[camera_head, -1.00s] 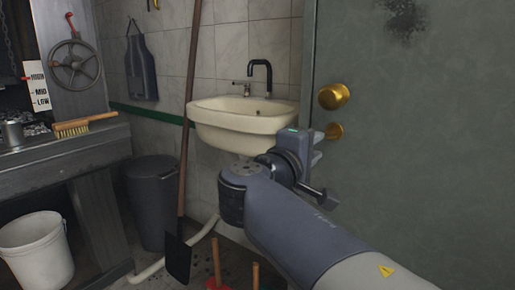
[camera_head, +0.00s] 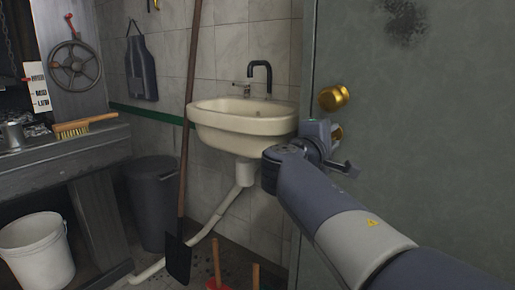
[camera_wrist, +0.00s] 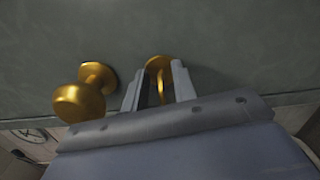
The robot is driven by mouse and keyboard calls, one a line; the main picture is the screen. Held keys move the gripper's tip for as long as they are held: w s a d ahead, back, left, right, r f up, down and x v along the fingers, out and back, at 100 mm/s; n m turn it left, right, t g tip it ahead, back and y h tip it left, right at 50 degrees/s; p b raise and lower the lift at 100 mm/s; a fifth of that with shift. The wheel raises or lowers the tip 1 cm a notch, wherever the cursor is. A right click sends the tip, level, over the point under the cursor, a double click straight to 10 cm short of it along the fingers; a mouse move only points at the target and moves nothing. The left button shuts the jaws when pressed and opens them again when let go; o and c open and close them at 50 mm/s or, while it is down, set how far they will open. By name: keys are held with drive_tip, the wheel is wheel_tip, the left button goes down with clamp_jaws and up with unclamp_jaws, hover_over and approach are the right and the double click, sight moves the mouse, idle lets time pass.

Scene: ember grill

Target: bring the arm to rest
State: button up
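My gripper (camera_wrist: 158,72) is open in the wrist view, its two fingers pointing at the grey-green door. A small brass lock turn (camera_wrist: 161,88) shows between the fingers, with gaps on both sides; I cannot tell how far in front of it the fingertips are. A round brass knob (camera_wrist: 80,102) is left of the fingers. In the head view my arm reaches from the lower right to the door, and my gripper (camera_head: 328,132) is just below the brass knob (camera_head: 334,97). It partly hides the lock turn (camera_head: 338,133).
The door (camera_head: 430,150) fills the right side. A cream sink (camera_head: 243,125) with a black tap is left of my gripper. A shovel (camera_head: 183,150) leans on the tiled wall. A dark bin (camera_head: 152,205), a white bucket (camera_head: 37,250) and a bench with a brush (camera_head: 85,125) are farther left.

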drive_tip(key=n+p, duration=0.2)
drive_tip(key=p, duration=0.1)
drive_tip(key=n+p, duration=0.5)
drive_tip(key=shift+w+a+r+p, duration=0.1)
drive_tip(key=shift+r+p, duration=0.2)
drive_tip(key=shift+r, duration=0.1)
drive_tip(key=n+p, duration=0.4)
drive_tip(key=shift+p, duration=0.4)
drive_tip(key=shift+a+f+n+p, duration=0.1)
drive_tip(key=shift+f+n+p, duration=0.05)
drive_tip(key=shift+n+p, duration=0.45)
